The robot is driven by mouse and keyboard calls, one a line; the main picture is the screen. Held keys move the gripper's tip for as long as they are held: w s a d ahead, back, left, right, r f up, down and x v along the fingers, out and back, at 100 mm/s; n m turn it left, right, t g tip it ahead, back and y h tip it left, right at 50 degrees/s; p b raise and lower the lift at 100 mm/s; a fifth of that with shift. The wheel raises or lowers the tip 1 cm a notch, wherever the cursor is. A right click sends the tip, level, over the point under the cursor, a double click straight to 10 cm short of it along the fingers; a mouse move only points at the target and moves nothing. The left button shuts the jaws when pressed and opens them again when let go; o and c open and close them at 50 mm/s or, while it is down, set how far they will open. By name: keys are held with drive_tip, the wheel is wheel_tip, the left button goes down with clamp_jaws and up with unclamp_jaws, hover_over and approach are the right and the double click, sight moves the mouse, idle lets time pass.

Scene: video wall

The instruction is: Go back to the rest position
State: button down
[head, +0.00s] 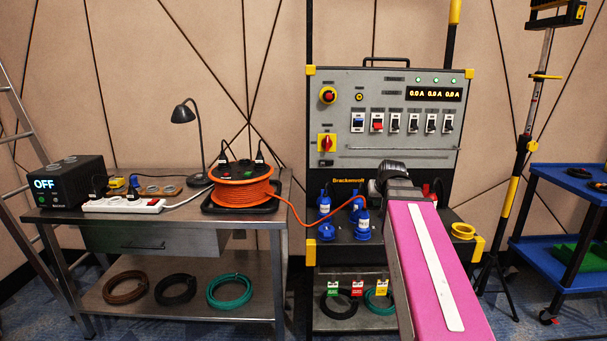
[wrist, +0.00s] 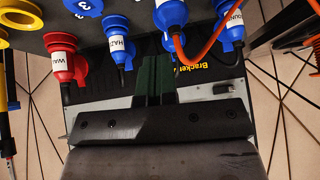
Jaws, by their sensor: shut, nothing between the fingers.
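My gripper (wrist: 153,66) shows in the wrist view as two dark green fingers closed together, with nothing between them. It is in front of the grey power distribution panel (head: 375,157), near its lower ledge. In the head view my magenta arm reaches forward to the panel and hides the fingers. Blue plugs stand on the ledge left of my arm (head: 363,224). In the wrist view, which looks upside down, blue plugs (wrist: 171,14) and a red plug (wrist: 63,58) are beside and beyond the fingers.
A steel workbench (head: 180,212) at left holds an orange cable reel (head: 240,188), a lamp (head: 183,113), a power strip (head: 122,205) and a box reading OFF (head: 65,186). An orange cable (head: 310,222) runs to the panel. A tripod (head: 488,262) and blue cart (head: 565,190) stand right.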

drive_tip(key=s+a+f+g, duration=0.2)
drive_tip(key=s+f, duration=0.3)
drive_tip(key=f, duration=0.4)
drive_tip(key=s+a+f+g, duration=0.2)
drive_tip(key=s+f, duration=0.4)
drive_tip(key=f, duration=0.4)
drive_tip(key=s+a+f+g, duration=0.3)
drive_tip(key=s+f, duration=0.3)
drive_tip(key=f, duration=0.3)
drive_tip(key=shift+f, duration=0.4)
